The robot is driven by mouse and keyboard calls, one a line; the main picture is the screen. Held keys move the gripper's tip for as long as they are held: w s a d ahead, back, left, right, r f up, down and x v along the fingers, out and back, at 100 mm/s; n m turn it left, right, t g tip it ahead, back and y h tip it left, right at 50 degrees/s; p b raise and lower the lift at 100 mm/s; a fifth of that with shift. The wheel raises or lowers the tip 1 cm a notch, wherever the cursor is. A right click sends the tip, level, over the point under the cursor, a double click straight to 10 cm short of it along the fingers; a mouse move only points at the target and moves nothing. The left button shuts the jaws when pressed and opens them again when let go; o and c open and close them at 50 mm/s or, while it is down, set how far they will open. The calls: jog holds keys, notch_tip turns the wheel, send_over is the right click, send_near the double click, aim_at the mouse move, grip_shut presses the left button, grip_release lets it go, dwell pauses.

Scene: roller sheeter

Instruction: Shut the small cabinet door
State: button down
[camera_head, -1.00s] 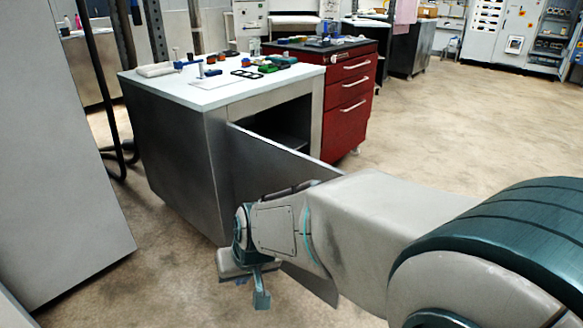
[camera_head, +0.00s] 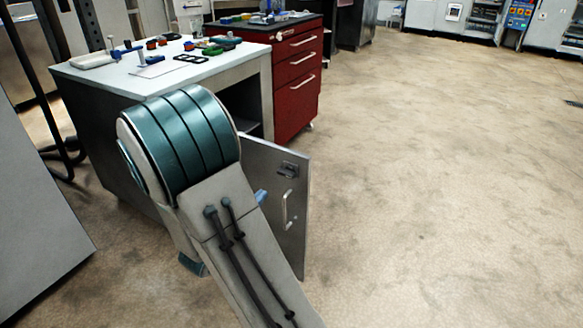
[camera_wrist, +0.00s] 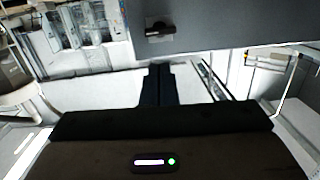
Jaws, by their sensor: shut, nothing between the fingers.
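The small cabinet door (camera_head: 296,235) is a grey metal panel standing open, swung out from the front of the white-topped cabinet (camera_head: 100,138). It carries a pale bar handle (camera_head: 286,209) and a dark latch (camera_head: 287,170). In the wrist view a grey panel, apparently the door (camera_wrist: 225,22), fills the top with a dark latch (camera_wrist: 159,30). My gripper (camera_wrist: 158,72) is shut and empty, its fingertips just below the panel in that picture; contact cannot be told.
Tools and small parts lie on the cabinet top. A red drawer cabinet (camera_head: 297,80) stands behind it to the right. A pale panel (camera_head: 40,210) stands at the left. The floor (camera_head: 450,180) to the right is open.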

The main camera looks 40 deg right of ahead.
jog(key=s+h, duration=0.1)
jog(key=b, duration=0.3)
send_near(297, 163)
jog(key=shift+g, duration=0.4)
jog(key=x, duration=0.7)
jog(key=shift+a, duration=0.1)
jog(key=shift+w, duration=0.1)
